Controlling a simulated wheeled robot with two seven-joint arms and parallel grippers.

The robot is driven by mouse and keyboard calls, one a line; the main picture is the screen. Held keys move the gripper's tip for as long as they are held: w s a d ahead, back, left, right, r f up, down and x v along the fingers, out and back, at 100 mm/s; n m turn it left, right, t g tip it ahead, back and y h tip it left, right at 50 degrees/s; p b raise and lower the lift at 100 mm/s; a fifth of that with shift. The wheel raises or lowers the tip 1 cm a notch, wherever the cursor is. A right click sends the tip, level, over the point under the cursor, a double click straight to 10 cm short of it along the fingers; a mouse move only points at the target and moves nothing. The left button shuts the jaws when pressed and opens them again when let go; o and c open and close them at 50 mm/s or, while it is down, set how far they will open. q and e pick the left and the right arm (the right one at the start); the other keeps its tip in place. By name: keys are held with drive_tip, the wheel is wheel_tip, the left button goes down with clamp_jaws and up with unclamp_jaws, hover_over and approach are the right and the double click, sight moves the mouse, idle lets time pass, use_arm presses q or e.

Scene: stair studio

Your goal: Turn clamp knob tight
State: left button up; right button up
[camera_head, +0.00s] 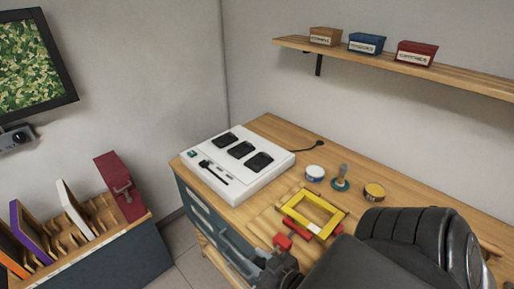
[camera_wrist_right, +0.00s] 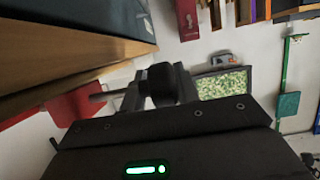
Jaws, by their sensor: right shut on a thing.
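A yellow rectangular frame (camera_head: 296,207) lies on the wooden bench with red clamp parts around it. A red clamp block (camera_head: 282,241) sits at the bench's front edge. In the right wrist view a red clamp part (camera_wrist_right: 62,106) shows at the left, with a grey metal rod (camera_wrist_right: 98,97) leading to a black knob (camera_wrist_right: 160,82). My right gripper (camera_head: 276,264) is at the bench's front edge, just below the red block. It is shut on the knob; its own arm hides part of the grip in the head view. My left gripper is not in view.
A white device with black pads (camera_head: 221,184) stands at the bench's left end. My right arm covers the right part of the bench.

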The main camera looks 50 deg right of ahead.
drive_tip(key=shift+s+a+f+t+b, duration=0.1)
drive_tip(key=shift+a+f+t+b, duration=0.2)
drive_tip(key=shift+t+b, duration=0.5)
drive_tip(key=shift+r+t+b, duration=0.3)
drive_tip(key=shift+t+b, duration=0.35)
drive_tip(key=shift+t, duration=0.25)
drive_tip(key=shift+r, duration=0.1)
drive_tip(key=o, duration=0.6)
drive_tip(key=shift+c, duration=0.2)
drive_tip(key=shift+o, duration=1.1)
drive_tip(key=shift+a+r, duration=0.1)
drive_tip(key=shift+s, duration=0.1)
